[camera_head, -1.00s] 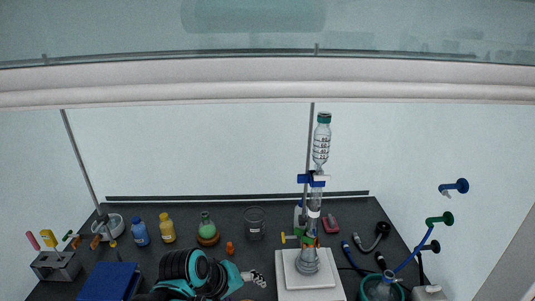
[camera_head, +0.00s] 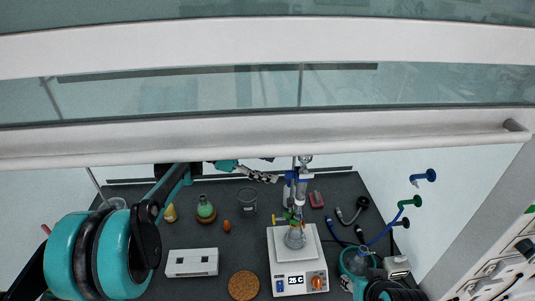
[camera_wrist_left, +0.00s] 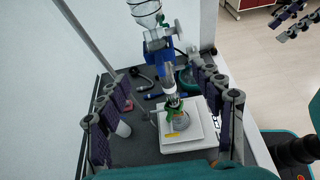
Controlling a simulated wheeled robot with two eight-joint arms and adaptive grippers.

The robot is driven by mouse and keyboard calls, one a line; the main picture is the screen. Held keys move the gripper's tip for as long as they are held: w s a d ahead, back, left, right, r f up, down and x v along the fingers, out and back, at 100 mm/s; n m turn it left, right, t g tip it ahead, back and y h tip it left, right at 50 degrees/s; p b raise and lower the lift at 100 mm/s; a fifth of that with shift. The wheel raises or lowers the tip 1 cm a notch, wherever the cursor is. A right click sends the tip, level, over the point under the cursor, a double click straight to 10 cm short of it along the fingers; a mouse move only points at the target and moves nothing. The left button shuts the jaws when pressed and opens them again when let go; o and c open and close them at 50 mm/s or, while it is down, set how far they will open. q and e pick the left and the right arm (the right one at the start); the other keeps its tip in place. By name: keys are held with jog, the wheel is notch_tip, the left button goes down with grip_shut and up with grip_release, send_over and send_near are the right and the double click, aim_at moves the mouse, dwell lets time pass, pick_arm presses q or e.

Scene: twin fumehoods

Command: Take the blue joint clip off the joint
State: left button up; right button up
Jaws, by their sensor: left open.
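A glass column stands over a flask (camera_head: 295,238) on a white hotplate (camera_head: 316,255). A blue piece (camera_head: 290,177) sits high on the column and shows larger in the left wrist view (camera_wrist_left: 160,45); I cannot tell whether it is the clip or a clamp. A green piece (camera_wrist_left: 174,108) is at the lower joint above the flask. My left gripper (camera_head: 270,169) is open and empty, left of the column's upper part. In the left wrist view its fingers (camera_wrist_left: 155,72) spread to both sides of the glassware. Segmented fingers (camera_wrist_left: 293,20), apparently my right gripper's, show at the top right.
The hood sash crosses the head view above the bench. A beaker (camera_head: 246,200), a green flask (camera_head: 205,209), a cork ring (camera_head: 243,286) and a white box (camera_head: 192,262) stand left of the hotplate. Hoses (camera_head: 365,210) lie at right. Dark bench is bare between items.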

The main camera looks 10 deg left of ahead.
aim_at(290, 172)
pick_arm(q)
jog(key=x, duration=0.7)
jog(key=shift+w+d, duration=0.2)
jog(key=shift+d, duration=0.2)
jog(key=shift+c, duration=0.3)
jog(key=c, duration=1.1)
jog(key=o, duration=0.5)
jog(key=c, duration=0.5)
jog(key=shift+o, duration=0.2)
jog(key=shift+a, duration=0.15)
